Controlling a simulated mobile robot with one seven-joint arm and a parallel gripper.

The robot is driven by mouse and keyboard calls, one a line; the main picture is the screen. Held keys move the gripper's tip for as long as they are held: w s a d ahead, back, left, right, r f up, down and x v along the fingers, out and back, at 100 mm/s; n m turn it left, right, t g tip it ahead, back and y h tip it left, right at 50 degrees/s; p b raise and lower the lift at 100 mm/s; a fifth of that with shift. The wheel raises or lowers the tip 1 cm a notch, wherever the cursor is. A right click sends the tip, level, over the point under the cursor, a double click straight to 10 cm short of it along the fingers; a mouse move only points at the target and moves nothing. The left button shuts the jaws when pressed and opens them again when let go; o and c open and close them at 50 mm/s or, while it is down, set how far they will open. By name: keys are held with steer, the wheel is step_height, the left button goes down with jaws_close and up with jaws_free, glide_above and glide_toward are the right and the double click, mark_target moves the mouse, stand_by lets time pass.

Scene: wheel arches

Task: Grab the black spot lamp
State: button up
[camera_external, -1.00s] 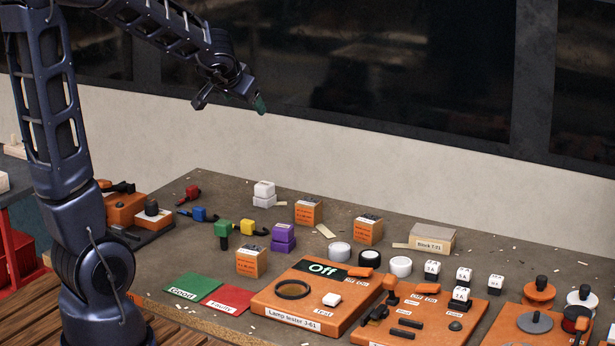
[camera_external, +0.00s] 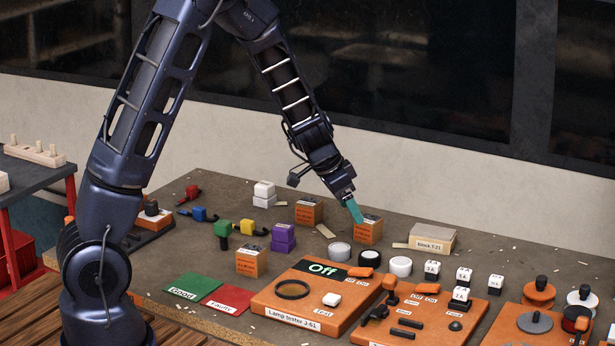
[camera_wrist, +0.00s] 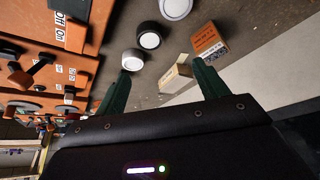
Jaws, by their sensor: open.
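The black spot lamp (camera_external: 369,258) is a short dark cylinder with a pale face, standing on the bench between two white spot lamps. It also shows near the top of the wrist view (camera_wrist: 149,39). My gripper (camera_external: 354,212) is above the bench, behind and higher than the lamp, pointing down and to the right. In the outside view its green fingers overlap an orange box. In the wrist view the green fingers (camera_wrist: 162,67) are spread apart with nothing held between them. The black lamp is beyond the fingertips, not between them.
White spot lamps stand left (camera_external: 339,252) and right (camera_external: 400,266) of the black one. The orange box (camera_external: 368,231) is behind it, and a beige block (camera_external: 432,238) stands to the right. The orange lamp tester (camera_external: 305,302) and a switch box (camera_external: 425,312) are in front.

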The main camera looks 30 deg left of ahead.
steer(key=f, duration=0.2)
glide_above(370, 254)
steer(key=s+a, duration=0.2)
steer(key=a, duration=0.1)
steer(key=shift+g, duration=0.4)
step_height(370, 254, down, 5)
steer(key=shift+s+d+r, duration=0.1)
steer(key=shift+d+r, duration=0.05)
steer(key=shift+r, duration=0.05)
steer(key=shift+d+x, duration=0.15)
steer(key=shift+x, duration=1.3)
steer(key=shift+d+x, duration=0.15)
steer(key=shift+x, duration=1.3)
steer(key=shift+r, duration=0.1)
steer(key=c, duration=1.1)
steer(key=shift+o, duration=0.2)
steer(key=shift+r, duration=0.1)
